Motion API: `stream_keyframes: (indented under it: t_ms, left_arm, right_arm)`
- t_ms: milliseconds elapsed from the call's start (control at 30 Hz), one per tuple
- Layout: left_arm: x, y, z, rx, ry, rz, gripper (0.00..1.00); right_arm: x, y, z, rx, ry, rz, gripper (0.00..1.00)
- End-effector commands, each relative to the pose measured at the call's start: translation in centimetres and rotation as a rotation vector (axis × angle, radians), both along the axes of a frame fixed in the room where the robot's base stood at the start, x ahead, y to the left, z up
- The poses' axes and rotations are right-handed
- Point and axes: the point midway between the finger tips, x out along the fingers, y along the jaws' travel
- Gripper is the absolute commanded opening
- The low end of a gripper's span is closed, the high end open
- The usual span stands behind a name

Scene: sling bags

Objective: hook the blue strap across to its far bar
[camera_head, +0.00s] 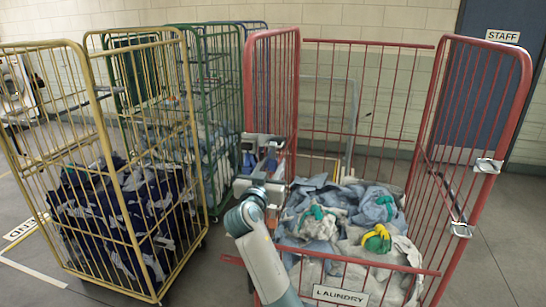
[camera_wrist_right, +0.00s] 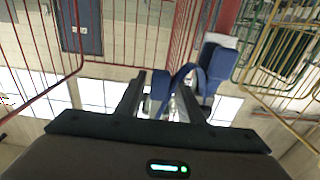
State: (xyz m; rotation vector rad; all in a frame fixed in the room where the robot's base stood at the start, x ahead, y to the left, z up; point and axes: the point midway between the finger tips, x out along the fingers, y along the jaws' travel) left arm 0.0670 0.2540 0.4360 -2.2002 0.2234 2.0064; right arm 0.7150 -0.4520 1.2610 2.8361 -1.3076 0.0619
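The blue strap (camera_wrist_right: 182,77) shows in the right wrist view as a loop. It runs from a blue end piece (camera_wrist_right: 159,88) between my fingertips to a larger blue block (camera_wrist_right: 217,62) beside the red bars. My right gripper (camera_wrist_right: 163,84) has its two dark fingers apart on either side of the end piece, with slight gaps visible; firm contact is not seen. In the head view, my right gripper (camera_head: 262,168) is at the left side panel of the red cage (camera_head: 371,41), where it partly hides the blue parts. My left gripper is not in view.
The red cage holds grey-blue laundry (camera_head: 330,210) with a yellow-and-green bundle (camera_head: 377,239). Its right panel has metal fittings (camera_head: 488,166) and a dark strap (camera_head: 449,197). A yellow cage (camera_head: 112,165) and a green cage (camera_head: 208,75) stand left. Floor is clear at right.

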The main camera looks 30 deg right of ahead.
Motion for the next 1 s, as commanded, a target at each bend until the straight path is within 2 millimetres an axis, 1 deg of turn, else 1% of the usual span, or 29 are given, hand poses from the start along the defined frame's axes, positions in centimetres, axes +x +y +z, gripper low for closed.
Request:
stream_keyframes:
  t_ms: [33, 67, 100, 167, 200, 467, 1000]
  left_arm:
    - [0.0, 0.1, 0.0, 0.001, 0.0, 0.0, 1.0]
    - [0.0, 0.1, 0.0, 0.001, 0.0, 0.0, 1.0]
    - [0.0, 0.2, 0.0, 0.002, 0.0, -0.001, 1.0]
    - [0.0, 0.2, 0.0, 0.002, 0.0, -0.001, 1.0]
    - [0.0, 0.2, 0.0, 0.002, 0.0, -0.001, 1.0]
    - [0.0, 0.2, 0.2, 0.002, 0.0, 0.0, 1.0]
    - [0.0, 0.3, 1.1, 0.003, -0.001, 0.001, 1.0]
  right_arm:
    - [0.0, 0.0, 0.0, 0.0, 0.0, 0.0, 0.34]
    - [0.0, 0.0, 0.0, 0.0, 0.0, 0.0, 0.27]
    - [0.0, 0.0, 0.0, 0.0, 0.0, 0.0, 0.18]
    - [0.0, 0.0, 0.0, 0.0, 0.0, 0.0, 0.03]
    - [0.0, 0.0, 0.0, 0.0, 0.0, 0.0, 0.0]
    - [0.0, 0.0, 0.3, -0.001, -0.001, 0.0, 0.0]
    - [0.0, 0.0, 2.1, 0.0, -0.001, 0.0, 0.0]
